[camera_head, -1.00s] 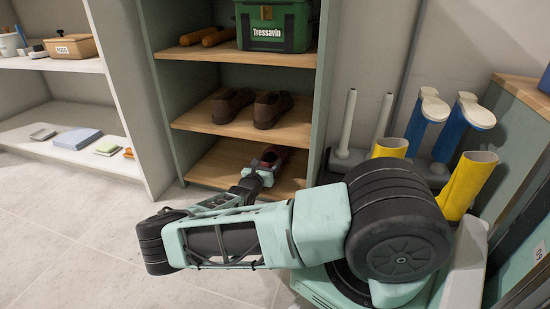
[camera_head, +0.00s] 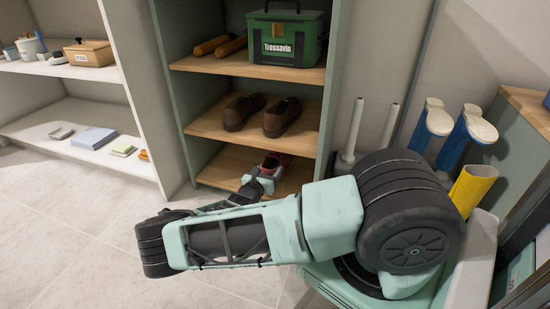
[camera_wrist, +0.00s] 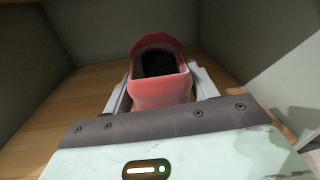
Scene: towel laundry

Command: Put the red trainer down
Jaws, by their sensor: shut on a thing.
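The red trainer (camera_wrist: 160,85) is between the two fingers of my gripper (camera_wrist: 160,92) in the wrist view, its heel end toward me and its dark opening facing up. My gripper is shut on it. In the head view the trainer (camera_head: 272,163) shows small and partly hidden behind my gripper (camera_head: 262,177), inside the bottom compartment of the shelf unit. The wooden bottom shelf (camera_head: 222,168) is under it. I cannot tell whether the sole touches the board.
A pair of brown shoes (camera_head: 282,117) stands on the shelf above. A green toolbox (camera_head: 284,38) is on the top shelf. The compartment's side walls are close. Bottom shelf's left part is free.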

